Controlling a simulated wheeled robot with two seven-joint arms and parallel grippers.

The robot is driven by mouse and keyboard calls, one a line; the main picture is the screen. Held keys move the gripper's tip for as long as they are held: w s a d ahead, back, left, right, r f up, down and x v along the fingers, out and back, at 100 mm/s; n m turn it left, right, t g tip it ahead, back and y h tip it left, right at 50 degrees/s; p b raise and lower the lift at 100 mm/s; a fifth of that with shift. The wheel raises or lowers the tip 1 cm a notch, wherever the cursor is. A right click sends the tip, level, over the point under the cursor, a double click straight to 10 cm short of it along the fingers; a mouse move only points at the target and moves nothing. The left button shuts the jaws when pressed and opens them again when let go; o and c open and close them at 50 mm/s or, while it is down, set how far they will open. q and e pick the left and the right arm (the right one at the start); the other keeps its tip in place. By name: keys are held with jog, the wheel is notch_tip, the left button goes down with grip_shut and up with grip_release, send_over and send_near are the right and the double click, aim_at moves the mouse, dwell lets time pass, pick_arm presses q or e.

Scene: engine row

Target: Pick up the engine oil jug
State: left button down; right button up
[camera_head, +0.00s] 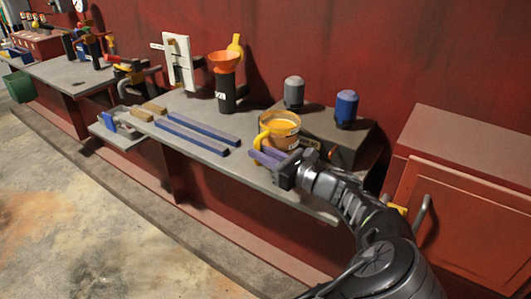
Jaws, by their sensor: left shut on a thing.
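The engine oil jug (284,127) is a clear amber container with yellow-orange contents and a yellow handle on its left side. It stands upright at the front of the grey bench, in the middle of the head view. My left gripper (264,157) is at the lower front of the jug, by the handle, with its purple-blue fingers shut on it. The fingers and wrist hide the jug's lower part, so I cannot tell whether its base touches the bench. My right gripper is not in view.
A grey canister (293,92) and a blue canister (346,107) stand on a raised box (318,122) behind the jug. A dark bottle with an orange funnel (225,62) stands behind left. Blue bars (190,137) lie left. A red cabinet (465,200) stands right.

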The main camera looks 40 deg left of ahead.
pick_arm(q)
jog(key=s+r+p, duration=0.1)
jog(key=s+r, duration=0.4)
jog(key=s, duration=0.5)
jog(key=shift+s+r+p, duration=0.3)
jog(key=shift+s+r, duration=0.1)
jog(key=shift+s+d, duration=0.1)
dwell(0.8)
